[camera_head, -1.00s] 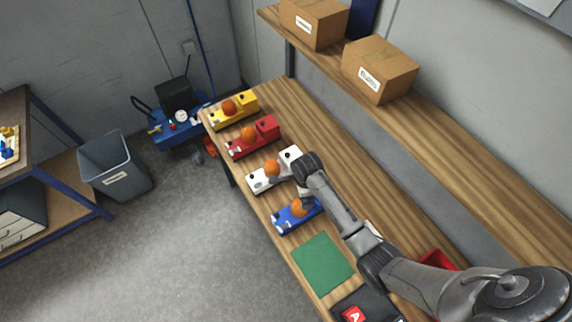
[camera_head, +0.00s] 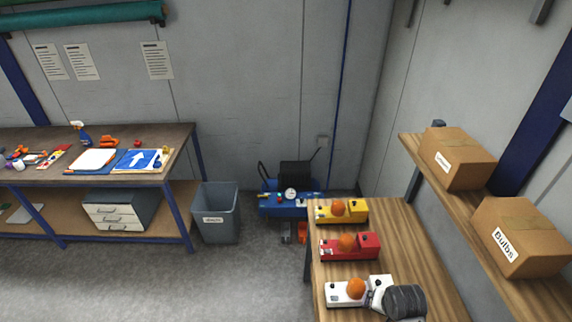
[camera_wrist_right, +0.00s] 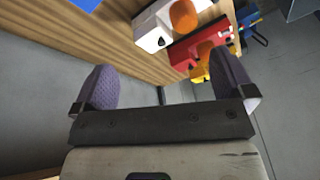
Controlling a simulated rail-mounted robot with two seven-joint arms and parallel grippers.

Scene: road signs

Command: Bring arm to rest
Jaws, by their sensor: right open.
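My right arm enters the head view at the bottom right, and its dark wrist (camera_head: 404,301) is beside the white block with an orange ball (camera_head: 346,292). The fingers are hidden there. In the right wrist view my right gripper (camera_wrist_right: 168,88) is open, its two purple-grey pads wide apart with nothing between them. Beyond the pads, the white block (camera_wrist_right: 152,36), the red block (camera_wrist_right: 188,52) and part of the yellow block (camera_wrist_right: 199,72) show on the wooden bench. My left gripper is not in view.
The red block (camera_head: 362,248) and yellow block (camera_head: 355,215) stand along the bench (camera_head: 405,235). A shelf with cardboard boxes (camera_head: 458,158) (camera_head: 520,237) overhangs at right. A grey bin (camera_head: 215,215) and blue compressor (camera_head: 284,207) stand on the floor. A second workbench (camera_head: 100,140) is at left.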

